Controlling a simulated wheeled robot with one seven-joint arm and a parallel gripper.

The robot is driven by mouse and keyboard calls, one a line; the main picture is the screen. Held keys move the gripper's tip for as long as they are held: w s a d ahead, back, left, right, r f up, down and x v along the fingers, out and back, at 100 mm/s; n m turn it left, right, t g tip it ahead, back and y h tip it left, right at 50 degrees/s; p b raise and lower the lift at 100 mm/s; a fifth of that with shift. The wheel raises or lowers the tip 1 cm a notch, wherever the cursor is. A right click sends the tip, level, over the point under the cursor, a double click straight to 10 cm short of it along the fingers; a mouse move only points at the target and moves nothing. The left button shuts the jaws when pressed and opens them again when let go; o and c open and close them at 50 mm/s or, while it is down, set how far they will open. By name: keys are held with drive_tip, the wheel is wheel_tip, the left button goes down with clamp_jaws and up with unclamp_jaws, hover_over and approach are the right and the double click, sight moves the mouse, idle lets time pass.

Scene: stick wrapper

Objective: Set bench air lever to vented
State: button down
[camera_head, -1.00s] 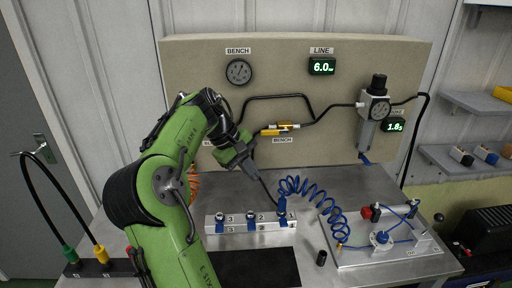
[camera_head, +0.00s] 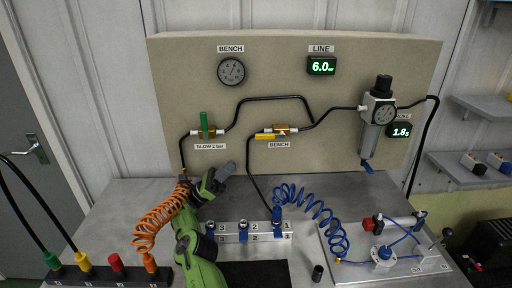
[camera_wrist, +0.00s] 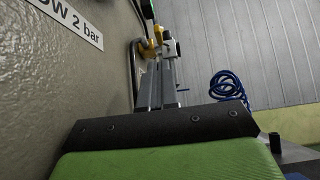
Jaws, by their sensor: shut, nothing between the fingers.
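The bench air lever (camera_head: 268,137) is yellow and lies roughly level, along the black pipe, at a brass valve (camera_head: 281,128) on the beige panel, above a BENCH label (camera_head: 279,145). My gripper (camera_head: 228,169) is in front of the panel, lower and to the left of that lever, apart from it. Its grey fingers (camera_wrist: 160,84) are together and empty in the wrist view. A yellow valve part (camera_wrist: 148,48) shows past the fingertips there. The round BENCH gauge (camera_head: 231,71) hangs above; its reading is too small to tell.
A second valve with an upright green lever (camera_head: 204,122) is above my gripper, over a 2 bar label (camera_head: 211,147). The LINE display (camera_head: 321,66) reads 6.0. An orange coiled hose (camera_head: 158,213), blue coiled hose (camera_head: 322,208) and numbered manifold (camera_head: 248,231) are on the metal bench.

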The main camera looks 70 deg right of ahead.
drive_tip(key=p, duration=0.7)
approach(265, 136)
drive_tip(key=x, duration=0.3)
drive_tip(key=shift+s+d+r, duration=0.25)
drive_tip(key=shift+r, duration=0.1)
